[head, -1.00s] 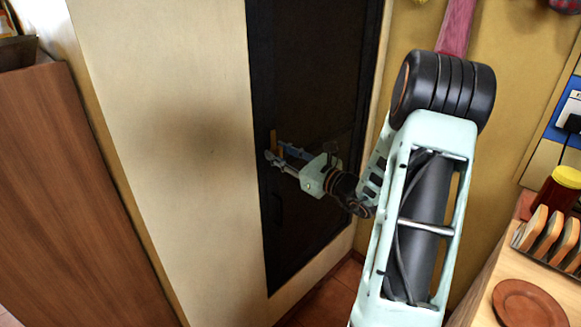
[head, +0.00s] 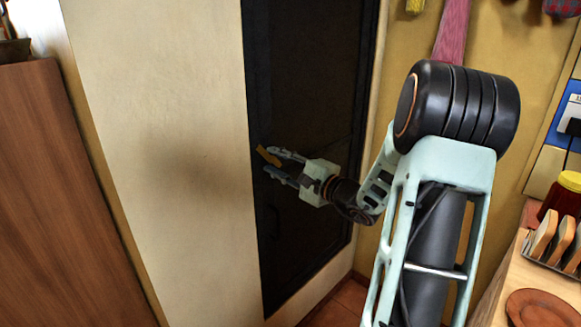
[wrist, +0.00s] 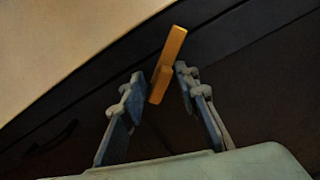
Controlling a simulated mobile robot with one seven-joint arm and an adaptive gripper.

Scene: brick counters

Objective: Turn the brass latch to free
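The brass latch (head: 268,156) is a small orange-gold bar on the dark door (head: 300,90). In the head view it is tilted, its upper end leaning left. In the wrist view the latch (wrist: 168,62) stands out between the fingertips, its lower end between them and its upper end beyond. My gripper (head: 270,160) is at the latch with its fingers apart, one on each side. In the wrist view my gripper (wrist: 160,72) shows small gaps between the latch and the fingers; contact is hard to tell in the dim light.
A cream wall panel (head: 160,140) borders the door on the left, with a brown wooden cabinet (head: 60,200) further left. At the right, a counter holds a toast rack (head: 550,245), a brown plate (head: 540,308) and a yellow-lidded jar (head: 562,192).

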